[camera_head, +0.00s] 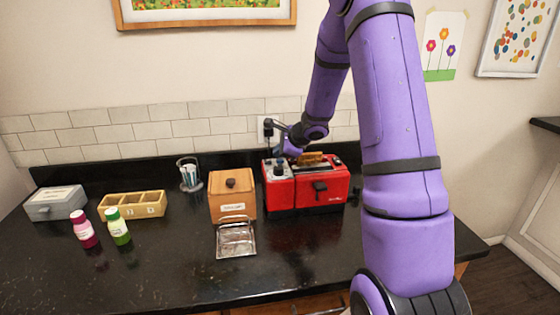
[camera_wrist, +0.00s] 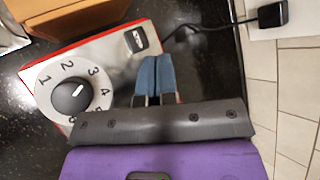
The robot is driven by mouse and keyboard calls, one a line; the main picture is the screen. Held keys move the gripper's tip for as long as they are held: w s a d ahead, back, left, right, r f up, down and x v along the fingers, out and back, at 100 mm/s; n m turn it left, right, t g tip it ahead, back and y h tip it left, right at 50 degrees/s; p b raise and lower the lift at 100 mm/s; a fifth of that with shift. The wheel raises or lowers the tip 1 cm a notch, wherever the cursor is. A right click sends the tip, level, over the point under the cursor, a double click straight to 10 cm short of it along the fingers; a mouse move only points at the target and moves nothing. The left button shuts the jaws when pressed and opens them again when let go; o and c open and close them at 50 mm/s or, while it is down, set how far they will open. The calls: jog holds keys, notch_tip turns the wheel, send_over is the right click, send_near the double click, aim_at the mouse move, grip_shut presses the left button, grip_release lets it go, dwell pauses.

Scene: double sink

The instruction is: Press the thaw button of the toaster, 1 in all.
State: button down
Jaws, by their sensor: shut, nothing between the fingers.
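The red toaster (camera_head: 336,189) stands on the dark counter, with bread (camera_head: 311,158) showing at its top. Its grey control panel (camera_wrist: 112,60) fills the upper left of the wrist view. The panel carries a round numbered dial (camera_wrist: 71,97) and a small dark button (camera_wrist: 136,39) with lettering too small to read surely as thaw. My gripper (camera_wrist: 156,60) is shut and empty, its blue fingertips just below and right of that button in the wrist view. I cannot tell whether they touch the panel. In the head view my gripper (camera_head: 290,149) is over the toaster's left end, partly hidden.
A wooden box (camera_head: 232,200) with a dark knob stands left of the toaster, with a metal tray (camera_head: 235,242) in front. Two bottles, a divided wooden tray (camera_head: 133,205) and a grey box (camera_head: 56,204) are farther left. A plug (camera_wrist: 272,14) with its cord is by the tiled wall.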

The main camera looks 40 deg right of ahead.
aim_at(280, 160)
jog(key=shift+f, duration=0.45)
dwell(0.6)
jog(key=shift+r, duration=0.9)
jog(key=shift+r, duration=2.5)
